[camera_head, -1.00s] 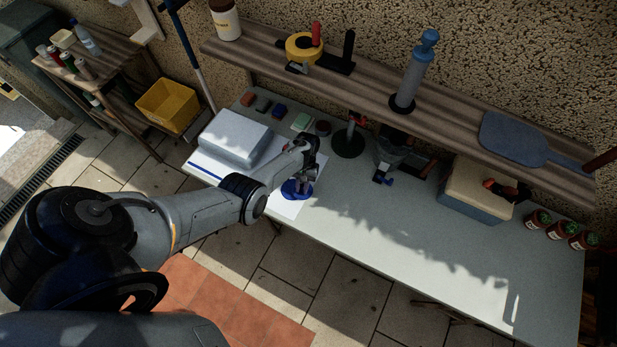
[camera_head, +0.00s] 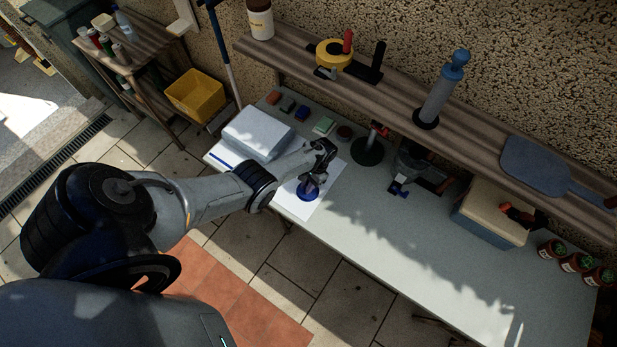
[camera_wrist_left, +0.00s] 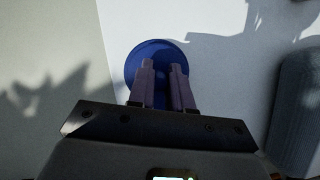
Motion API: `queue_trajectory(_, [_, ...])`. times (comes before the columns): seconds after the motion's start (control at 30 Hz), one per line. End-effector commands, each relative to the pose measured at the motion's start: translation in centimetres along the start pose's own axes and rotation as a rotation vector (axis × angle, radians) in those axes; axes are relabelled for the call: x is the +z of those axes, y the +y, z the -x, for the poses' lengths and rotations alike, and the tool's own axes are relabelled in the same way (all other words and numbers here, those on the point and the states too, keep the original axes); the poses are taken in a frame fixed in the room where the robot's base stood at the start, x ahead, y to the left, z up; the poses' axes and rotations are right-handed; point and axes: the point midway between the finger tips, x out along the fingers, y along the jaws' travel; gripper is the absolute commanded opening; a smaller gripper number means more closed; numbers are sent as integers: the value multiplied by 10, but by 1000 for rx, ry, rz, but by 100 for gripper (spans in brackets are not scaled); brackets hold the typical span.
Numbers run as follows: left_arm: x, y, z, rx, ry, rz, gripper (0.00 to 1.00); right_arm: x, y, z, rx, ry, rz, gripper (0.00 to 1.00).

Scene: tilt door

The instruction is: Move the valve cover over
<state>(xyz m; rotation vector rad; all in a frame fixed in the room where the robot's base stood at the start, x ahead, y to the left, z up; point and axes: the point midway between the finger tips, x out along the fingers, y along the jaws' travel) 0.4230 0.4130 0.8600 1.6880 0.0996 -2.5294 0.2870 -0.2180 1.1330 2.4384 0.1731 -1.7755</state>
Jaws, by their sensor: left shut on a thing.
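A round blue piece, which I take to be the valve cover (camera_head: 308,193), is on or just above a white sheet (camera_head: 297,208) on the workbench. In the left wrist view the blue disc (camera_wrist_left: 157,50) lies beneath and around my finger tips. My left gripper (camera_head: 315,181) points down at it, with its two fingers (camera_wrist_left: 164,75) shut on its middle part. The part between the fingers is mostly hidden. I cannot tell whether the disc touches the sheet. My right gripper is not in view.
A pale grey box-shaped thing (camera_head: 258,133) is left of the gripper. A black stand with a red top (camera_head: 368,150) is to the right. A wooden shelf (camera_head: 400,106) runs above the bench's back. The bench's front right (camera_head: 440,250) is clear.

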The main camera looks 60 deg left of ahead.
Motion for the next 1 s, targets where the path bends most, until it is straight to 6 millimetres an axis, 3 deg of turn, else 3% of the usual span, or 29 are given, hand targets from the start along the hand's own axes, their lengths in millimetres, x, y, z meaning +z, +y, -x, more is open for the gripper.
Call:
queue_trajectory(0.27, [-1,-1,-1,-2,4,0,0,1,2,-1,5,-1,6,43])
queue_trajectory(0.3, [-1,-1,-1,-2,4,1,22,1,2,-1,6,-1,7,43])
queue_trajectory(0.47, [-1,-1,-1,-1,3,1,45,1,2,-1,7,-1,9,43])
queue_trajectory(0.77, [0,0,1,0,2,0,45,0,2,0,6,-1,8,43])
queue_trajectory(1.0, [0,0,24,0,4,0,45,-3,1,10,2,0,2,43])
